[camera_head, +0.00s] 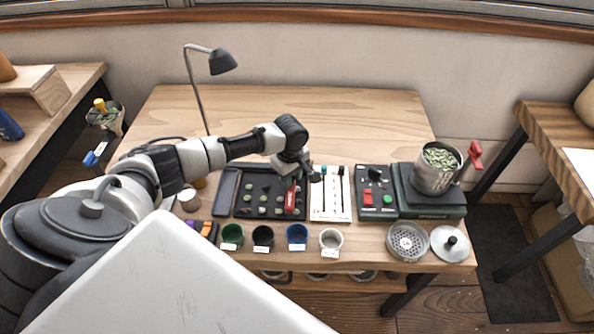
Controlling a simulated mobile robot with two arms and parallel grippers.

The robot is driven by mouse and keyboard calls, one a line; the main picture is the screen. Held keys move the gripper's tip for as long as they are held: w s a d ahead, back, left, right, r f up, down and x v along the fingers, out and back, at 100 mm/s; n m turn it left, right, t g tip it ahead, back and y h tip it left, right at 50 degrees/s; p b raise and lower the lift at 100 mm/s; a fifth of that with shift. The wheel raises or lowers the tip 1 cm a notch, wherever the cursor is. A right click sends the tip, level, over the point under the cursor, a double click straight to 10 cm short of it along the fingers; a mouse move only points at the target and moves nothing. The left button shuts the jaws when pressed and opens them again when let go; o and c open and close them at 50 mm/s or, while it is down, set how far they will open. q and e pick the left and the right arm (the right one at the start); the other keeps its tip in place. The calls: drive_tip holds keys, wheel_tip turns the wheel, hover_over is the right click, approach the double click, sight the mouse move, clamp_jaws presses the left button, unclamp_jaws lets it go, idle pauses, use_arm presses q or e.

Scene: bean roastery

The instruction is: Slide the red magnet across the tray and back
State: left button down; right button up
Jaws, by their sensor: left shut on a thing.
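The red magnet (291,199) stands out at the right side of the dark tray (246,214). The tray lies on the wooden table and holds several small greenish beans or pieces. My left arm reaches in from the left, and its gripper (294,182) points down over the tray's right part. It is shut on the red magnet, at the magnet's upper end. The gripper hides the tray's upper right corner. I cannot tell whether the magnet touches the tray's floor. My right gripper is not in view.
A white panel with slots (331,208) stands right beside the tray. Further right are a control box (377,212) and a scale (432,208) bearing a metal pot (433,179) of beans. Several small cups line the front. A desk lamp (222,62) rises behind; the table's back is clear.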

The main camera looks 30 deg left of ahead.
use_arm(q)
drive_tip(key=s+a+p, duration=0.1)
drive_tip(key=a, duration=0.1)
drive_tip(key=s+a+p, duration=0.1)
drive_tip(key=a+p, duration=0.1)
drive_tip(key=s+a+p, duration=0.2)
drive_tip(key=shift+a+r, duration=0.1)
drive_tip(key=shift+r, duration=0.15)
drive_tip(key=s+a+p, duration=0.1)
drive_tip(key=s+a, duration=0.1)
drive_tip(key=a, duration=0.1)
drive_tip(key=s+a+p, duration=0.1)
drive_tip(key=s+a, duration=0.1)
drive_tip(key=a, duration=0.1)
drive_tip(key=s+a+p, duration=0.1)
drive_tip(key=a, duration=0.2)
drive_tip(key=shift+s+a+f, duration=0.25)
drive_tip(key=shift+s+a, duration=0.05)
drive_tip(key=shift+s, duration=0.1)
drive_tip(key=shift+s+a, duration=0.35)
drive_tip(key=shift+a, duration=0.3)
drive_tip(key=c, duration=0.9)
unclamp_jaws()
drive_tip(key=shift+s+a, duration=0.1)
drive_tip(key=shift+a, duration=0.05)
drive_tip(key=shift+r, duration=0.1)
wheel_tip(320, 180, up, 11)
drive_tip(key=shift+f, duration=0.2)
